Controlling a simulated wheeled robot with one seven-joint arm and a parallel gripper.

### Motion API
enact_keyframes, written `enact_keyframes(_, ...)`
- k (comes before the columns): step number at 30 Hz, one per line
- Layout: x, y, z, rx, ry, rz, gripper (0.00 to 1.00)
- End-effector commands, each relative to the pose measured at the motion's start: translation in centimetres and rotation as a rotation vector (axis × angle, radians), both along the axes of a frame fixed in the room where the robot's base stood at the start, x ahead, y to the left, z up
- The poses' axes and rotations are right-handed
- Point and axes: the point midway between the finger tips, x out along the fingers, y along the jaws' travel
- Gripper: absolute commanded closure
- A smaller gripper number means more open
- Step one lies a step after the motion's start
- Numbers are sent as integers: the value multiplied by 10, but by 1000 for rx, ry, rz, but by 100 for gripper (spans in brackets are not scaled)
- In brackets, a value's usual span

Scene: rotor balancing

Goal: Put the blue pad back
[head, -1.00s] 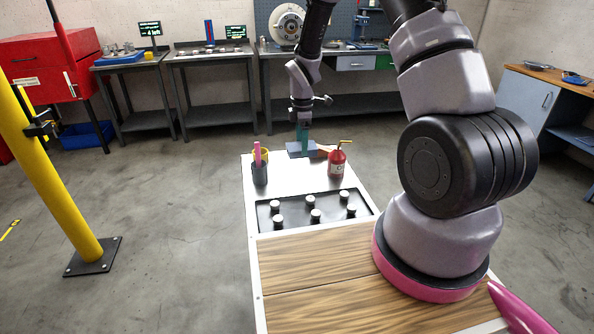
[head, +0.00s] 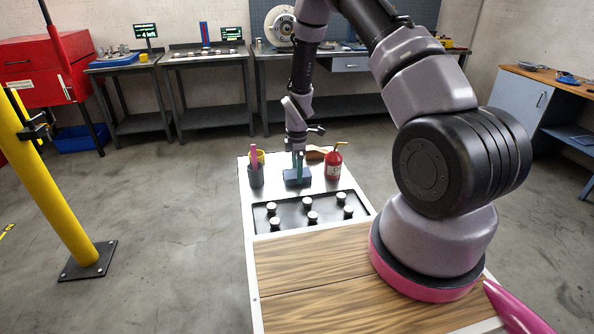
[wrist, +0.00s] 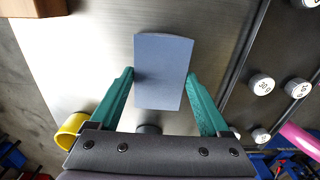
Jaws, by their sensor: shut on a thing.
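The blue pad (head: 297,178) is a flat blue-grey block at the far end of the white-edged bench top, between a dark cup and a red bottle. My gripper (head: 299,164) is above it, pointing down. In the wrist view, the pad (wrist: 163,90) sits between the two green fingers of my gripper (wrist: 161,74), which is shut on its sides. The pad is low over the metal top; I cannot tell whether its underside touches it.
The dark cup (head: 256,177) with a pink item and a yellow ring (head: 258,156) stand left of the pad. The red bottle (head: 334,163) is close on the right, with a brown wooden thing (head: 316,153) behind. A black tray (head: 262,225) with several knobbed weights lies nearer.

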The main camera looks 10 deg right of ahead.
Motion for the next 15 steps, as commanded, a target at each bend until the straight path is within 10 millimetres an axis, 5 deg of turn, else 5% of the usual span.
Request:
enact_keyframes(2, 0, 0, -1, 0, 1, 0, 64)
enact_keyframes(3, 0, 0, -2, 0, 1, 1, 16)
enact_keyframes(5, 0, 0, -1, 0, 0, 1, 0)
enact_keyframes(15, 1, 0, 7, 1, -2, 1, 0)
